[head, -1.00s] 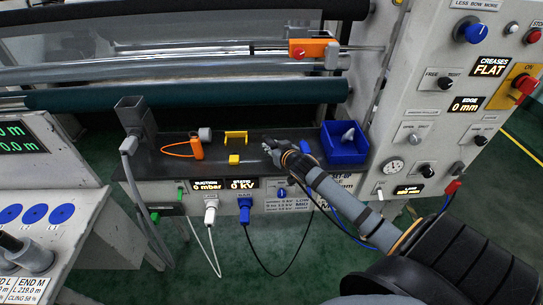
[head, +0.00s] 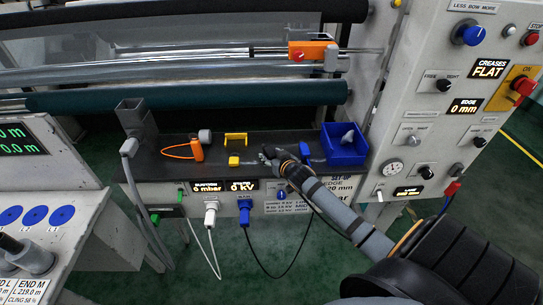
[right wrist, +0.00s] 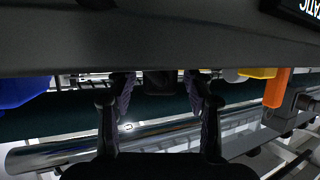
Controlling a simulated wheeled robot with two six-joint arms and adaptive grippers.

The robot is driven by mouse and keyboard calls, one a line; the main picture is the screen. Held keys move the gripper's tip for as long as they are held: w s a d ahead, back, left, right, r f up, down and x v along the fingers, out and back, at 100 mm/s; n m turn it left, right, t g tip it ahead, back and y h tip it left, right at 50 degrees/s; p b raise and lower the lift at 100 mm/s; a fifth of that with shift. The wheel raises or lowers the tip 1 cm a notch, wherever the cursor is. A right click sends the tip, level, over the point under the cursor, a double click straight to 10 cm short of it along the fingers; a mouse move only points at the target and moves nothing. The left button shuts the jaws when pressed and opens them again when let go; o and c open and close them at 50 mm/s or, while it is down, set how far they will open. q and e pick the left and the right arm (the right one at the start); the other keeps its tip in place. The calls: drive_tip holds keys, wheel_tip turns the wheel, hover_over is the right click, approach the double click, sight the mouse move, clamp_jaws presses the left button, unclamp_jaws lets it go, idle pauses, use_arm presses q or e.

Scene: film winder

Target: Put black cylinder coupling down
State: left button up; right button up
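My right gripper (head: 267,153) is low over the dark shelf, between the yellow block and the blue bin. In the right wrist view my gripper (right wrist: 160,88) has its two fingers spread apart. A small dark block-like shape (right wrist: 160,82) sits between them against the shelf edge, with a gap to each finger; it looks like the black cylinder coupling. In the head view the coupling is hard to tell from the dark gripper and shelf. My left gripper does not show.
On the shelf (head: 172,170) are an orange tool (head: 197,149), a grey cylinder (head: 204,135), a yellow bracket (head: 236,138), a yellow block (head: 234,160) and a blue bin (head: 345,146) with a grey piece inside. Rollers run behind; a control panel stands right.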

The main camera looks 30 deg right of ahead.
drive_tip(key=shift+r, duration=0.2)
drive_tip(key=p+v, duration=0.3)
drive_tip(key=v, duration=0.9)
drive_tip(key=shift+f, duration=0.15)
